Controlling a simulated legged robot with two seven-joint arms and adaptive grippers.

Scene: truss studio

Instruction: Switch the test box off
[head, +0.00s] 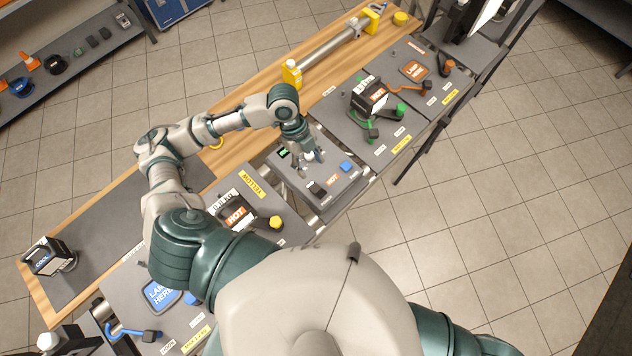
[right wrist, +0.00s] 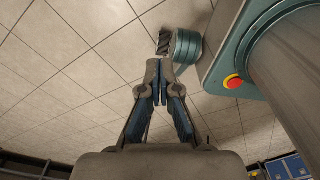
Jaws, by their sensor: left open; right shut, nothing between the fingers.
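A grey box (head: 343,191) that looks like the test box sits mid-bench in the head view. It carries a small green-lit display (head: 284,153), a blue part (head: 346,166), an orange-red label (head: 332,181) and a black part (head: 317,189). My left gripper (head: 314,158) is open and points down over the box's upper part. I cannot tell whether it touches the box. It hides part of the box top, and no switch can be made out clearly. My right gripper (right wrist: 157,64) is shut and empty in the right wrist view, over the tiled floor, away from the bench.
A grey cylinder between yellow end blocks (head: 291,73) lies behind. Tiled floor (head: 510,180) is clear at the right.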

